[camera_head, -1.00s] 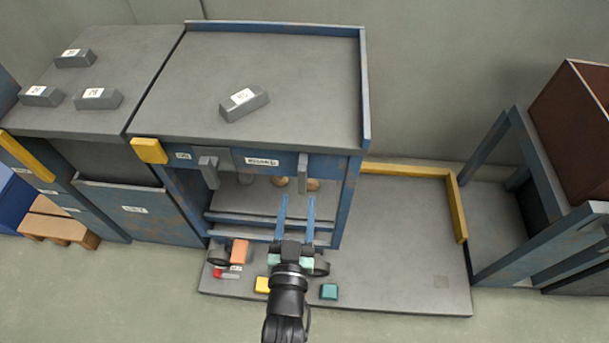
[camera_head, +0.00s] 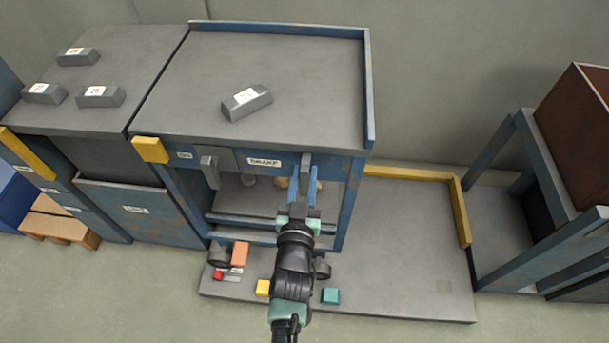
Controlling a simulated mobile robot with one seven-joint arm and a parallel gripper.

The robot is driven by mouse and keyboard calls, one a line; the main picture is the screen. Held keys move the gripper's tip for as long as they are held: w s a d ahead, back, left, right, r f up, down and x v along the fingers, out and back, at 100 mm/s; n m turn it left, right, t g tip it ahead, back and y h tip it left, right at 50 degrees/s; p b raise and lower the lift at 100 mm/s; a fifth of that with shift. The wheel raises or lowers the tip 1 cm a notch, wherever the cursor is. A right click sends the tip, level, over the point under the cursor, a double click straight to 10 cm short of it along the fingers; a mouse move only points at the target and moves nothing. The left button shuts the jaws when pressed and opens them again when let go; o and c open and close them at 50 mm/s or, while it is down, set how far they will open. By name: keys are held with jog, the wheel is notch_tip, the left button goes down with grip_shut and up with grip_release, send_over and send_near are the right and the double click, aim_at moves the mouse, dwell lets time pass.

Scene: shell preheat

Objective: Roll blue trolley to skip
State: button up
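The blue trolley (camera_head: 348,195) has a blue frame, a grey top (camera_head: 290,55) and small dark wheels (camera_head: 322,269) on a low grey platform. Two grey upright handles hang from its front edge, a left one (camera_head: 209,170) and a right one (camera_head: 304,165). My gripper (camera_head: 304,185) is at the trolley's front, its blue fingers pointing up close to the right handle. I cannot tell whether the fingers touch or grip it; my wrist partly hides them. A brown box (camera_head: 578,120) on a blue stand is at the far right; I cannot tell whether it is the skip.
A grey block (camera_head: 246,101) lies on the trolley top. A grey-topped blue unit (camera_head: 90,130) stands close on the left. The platform (camera_head: 400,270) has a yellow rail (camera_head: 461,210) and bare room right of the trolley.

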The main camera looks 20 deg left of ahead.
grip_shut()
dwell(1.1)
